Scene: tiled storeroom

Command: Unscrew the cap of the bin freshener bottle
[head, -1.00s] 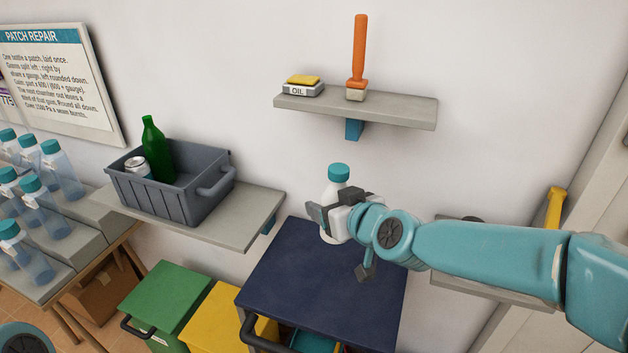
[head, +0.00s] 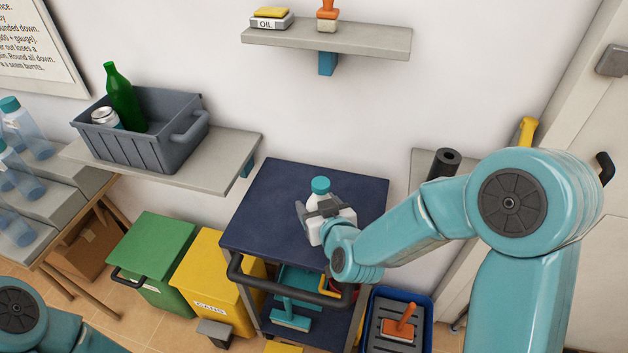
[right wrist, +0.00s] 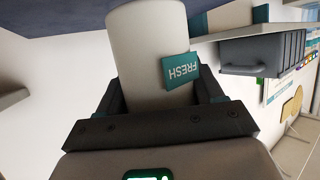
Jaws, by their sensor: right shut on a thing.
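The bin freshener bottle is white with a teal cap (head: 320,184). In the head view it is upright over the dark blue top of a cart (head: 290,180), and its lower body is partly hidden by my gripper. My right gripper (head: 318,208) is shut on the bottle body, below the cap. In the right wrist view, the white bottle body (right wrist: 150,45) is between the fingers, with a teal FRESH label (right wrist: 182,71) upside down. The cap is not visible there. I cannot tell whether the base touches the cart top. My left gripper is out of view; part of my left arm shows lower left.
A grey crate (head: 160,150) with a green bottle and can stands on a left shelf. A wall shelf (head: 370,42) is above. Green (head: 158,245) and yellow (head: 215,265) bins stand left of the cart. A dark roll (head: 444,163) is at right. Much of the cart top is bare.

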